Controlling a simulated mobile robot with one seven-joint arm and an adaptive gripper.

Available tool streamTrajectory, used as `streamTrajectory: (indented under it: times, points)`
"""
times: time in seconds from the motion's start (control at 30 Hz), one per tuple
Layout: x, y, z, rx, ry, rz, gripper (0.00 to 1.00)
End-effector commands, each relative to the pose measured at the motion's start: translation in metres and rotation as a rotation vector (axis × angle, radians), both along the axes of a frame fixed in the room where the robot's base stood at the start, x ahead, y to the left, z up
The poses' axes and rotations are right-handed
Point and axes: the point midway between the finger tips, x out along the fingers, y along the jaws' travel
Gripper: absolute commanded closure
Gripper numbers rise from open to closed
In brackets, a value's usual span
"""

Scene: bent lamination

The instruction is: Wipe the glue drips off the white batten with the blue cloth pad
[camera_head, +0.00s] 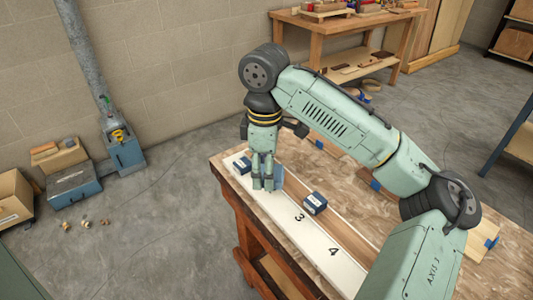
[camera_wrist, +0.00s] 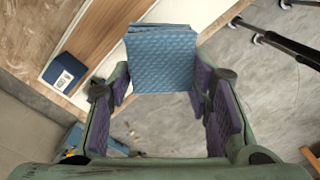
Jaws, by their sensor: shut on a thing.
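The white batten (camera_head: 287,217), marked 3 and 4, runs along the near left side of the workbench; part of it shows in the wrist view (camera_wrist: 99,43). My gripper (camera_head: 263,186) points down over the batten's far end, shut on the blue cloth pad (camera_head: 278,177). In the wrist view the quilted pad (camera_wrist: 163,62) is held between the fingertips of my gripper (camera_wrist: 162,78) and covers part of the batten. I cannot tell if the pad touches the batten. I can make out no glue drips; the stretch under the pad is hidden.
A blue labelled block (camera_head: 242,165) stands at the batten's far end, close to my gripper, also in the wrist view (camera_wrist: 64,73). Another blue block (camera_head: 315,203) stands beside the batten near mark 3. Brown wood strips lie alongside. My arm hides much of the bench (camera_head: 345,188).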

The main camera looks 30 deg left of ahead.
Motion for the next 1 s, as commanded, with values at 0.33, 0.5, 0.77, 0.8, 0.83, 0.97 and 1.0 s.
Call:
streamTrajectory:
  times: [0.33, 0.5, 0.77, 0.8, 0.83, 0.97, 1.0]
  points:
    - [0.003, 0.006, 0.025, -0.001, 0.001, -0.002, 0.80]
    - [0.003, 0.006, 0.024, -0.001, 0.000, -0.002, 0.80]
    - [0.003, 0.006, 0.024, 0.000, 0.000, -0.002, 0.80]
    - [0.003, 0.006, 0.025, 0.000, 0.000, -0.002, 0.80]
    - [0.003, 0.006, 0.025, 0.000, 0.000, -0.002, 0.80]
    - [0.003, 0.006, 0.025, 0.000, 0.000, -0.002, 0.80]
    - [0.003, 0.006, 0.025, 0.000, 0.000, -0.002, 0.80]
